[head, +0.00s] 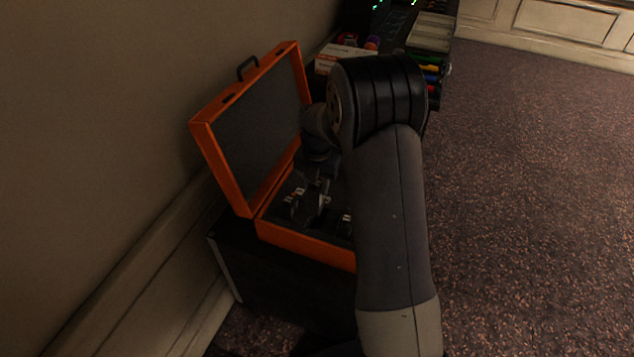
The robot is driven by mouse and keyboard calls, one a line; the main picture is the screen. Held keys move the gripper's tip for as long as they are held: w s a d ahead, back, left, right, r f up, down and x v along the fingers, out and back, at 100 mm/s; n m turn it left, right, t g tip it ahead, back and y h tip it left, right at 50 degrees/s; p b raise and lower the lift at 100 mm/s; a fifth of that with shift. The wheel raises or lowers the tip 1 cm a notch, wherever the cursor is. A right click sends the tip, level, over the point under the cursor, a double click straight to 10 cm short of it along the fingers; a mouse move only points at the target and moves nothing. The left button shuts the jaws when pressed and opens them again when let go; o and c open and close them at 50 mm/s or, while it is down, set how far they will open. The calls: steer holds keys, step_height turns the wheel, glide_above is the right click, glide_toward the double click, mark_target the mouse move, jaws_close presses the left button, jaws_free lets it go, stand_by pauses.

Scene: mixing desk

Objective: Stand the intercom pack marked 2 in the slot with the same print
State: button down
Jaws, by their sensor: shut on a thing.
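The orange case (297,238) stands open, its lid raised on the left and its dark lining facing right. My gripper (312,203) points down into the case and is shut on a dark intercom pack, which is mostly hidden by the fingers and the dim light. Small dark shapes with pale marks show beside the gripper (291,199) and farther right (346,222); I cannot tell whether they are packs or slots. No number or print is readable. My arm hides the right part of the case.
The case rests on a black stand (265,275) close to the wall (100,110). Behind it, a dark desk holds a white and orange box (336,57), a purple and orange item (372,42) and coloured items (430,68). Carpet (530,200) is clear at right.

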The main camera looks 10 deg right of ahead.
steer(key=shift+f+b, duration=3.2)
steer(key=shift+f, duration=1.9)
steer(key=shift+f, duration=0.25)
steer(key=c, duration=1)
jaws_free()
steer(key=shift+o, duration=0.2)
step_height(320, 180, up, 11)
steer(key=shift+f, duration=0.1)
step_height(320, 180, down, 11)
steer(key=shift+f, duration=0.1)
steer(key=shift+r, duration=0.45)
